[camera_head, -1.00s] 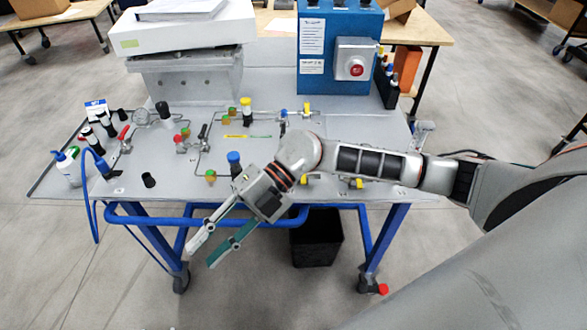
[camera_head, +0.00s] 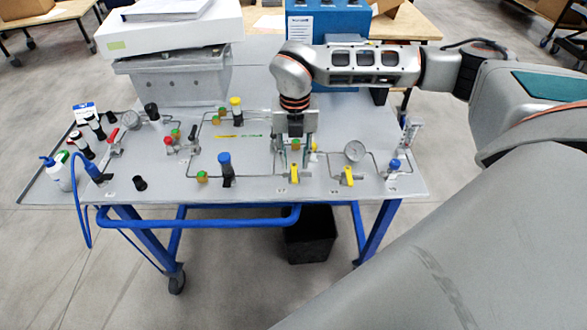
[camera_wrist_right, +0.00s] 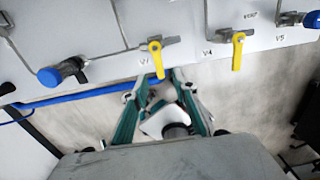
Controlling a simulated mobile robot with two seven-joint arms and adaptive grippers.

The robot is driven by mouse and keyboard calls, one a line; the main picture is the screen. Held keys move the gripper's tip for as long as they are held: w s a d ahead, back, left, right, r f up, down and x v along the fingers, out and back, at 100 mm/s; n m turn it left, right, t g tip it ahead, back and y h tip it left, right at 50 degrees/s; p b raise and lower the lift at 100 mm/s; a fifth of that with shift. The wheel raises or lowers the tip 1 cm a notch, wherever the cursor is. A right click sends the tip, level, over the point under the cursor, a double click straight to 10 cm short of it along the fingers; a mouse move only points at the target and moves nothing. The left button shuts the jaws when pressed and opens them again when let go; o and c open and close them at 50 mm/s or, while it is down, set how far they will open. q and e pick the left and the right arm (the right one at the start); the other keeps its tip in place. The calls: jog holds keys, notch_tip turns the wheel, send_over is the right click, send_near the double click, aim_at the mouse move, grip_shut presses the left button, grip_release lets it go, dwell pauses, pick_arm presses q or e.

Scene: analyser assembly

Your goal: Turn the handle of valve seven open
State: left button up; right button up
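In the right wrist view, a valve with a yellow lever (camera_wrist_right: 155,58) sits by a label that seems to read V7. It also shows in the head view as a yellow handle (camera_head: 294,173) near the panel's front edge, its lever pointing towards that edge. My right gripper (camera_head: 295,158) points down just behind this handle, fingers apart. In the right wrist view the open fingertips (camera_wrist_right: 159,76) lie either side of the lever's lower end in the picture. I cannot tell whether they touch it. My left gripper is not in view.
A similar yellow-handled valve (camera_head: 347,175), labelled V4, stands to the right. A blue knob (camera_head: 225,163) is to the left and another blue knob (camera_head: 394,163) is further right. Thin tubing and a gauge (camera_head: 355,151) lie close by.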

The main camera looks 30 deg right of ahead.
aim_at(295, 176)
jog(key=shift+f, duration=2.35)
grip_shut()
